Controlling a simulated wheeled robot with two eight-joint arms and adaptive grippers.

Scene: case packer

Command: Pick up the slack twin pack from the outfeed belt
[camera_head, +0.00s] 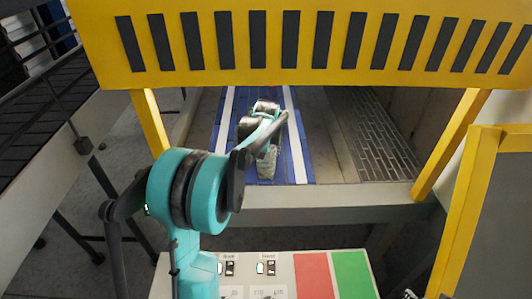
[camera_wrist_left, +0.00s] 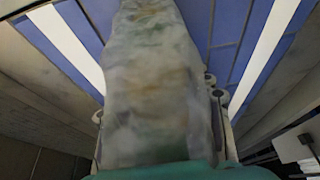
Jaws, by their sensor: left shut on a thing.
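The twin pack (camera_wrist_left: 155,75) is a cloudy, pale wrap with faint brownish and greenish patches, and it fills the middle of the left wrist view. In the head view only a small pale part of the pack (camera_head: 267,164) shows at the end of my left arm. My left gripper (camera_head: 266,146) is shut on the pack over the blue outfeed belt (camera_head: 299,165); its fingers are mostly hidden by the wrist and the pack. I cannot tell whether the pack touches the belt. My right gripper is not in view.
A yellow slotted guard (camera_head: 300,78) spans above the belt, with yellow posts (camera_head: 450,145) at the sides. A grey beam (camera_head: 330,196) crosses the belt's near end. A control panel with red and green areas (camera_head: 312,275) stands in front. A dark conveyor (camera_head: 50,100) runs at left.

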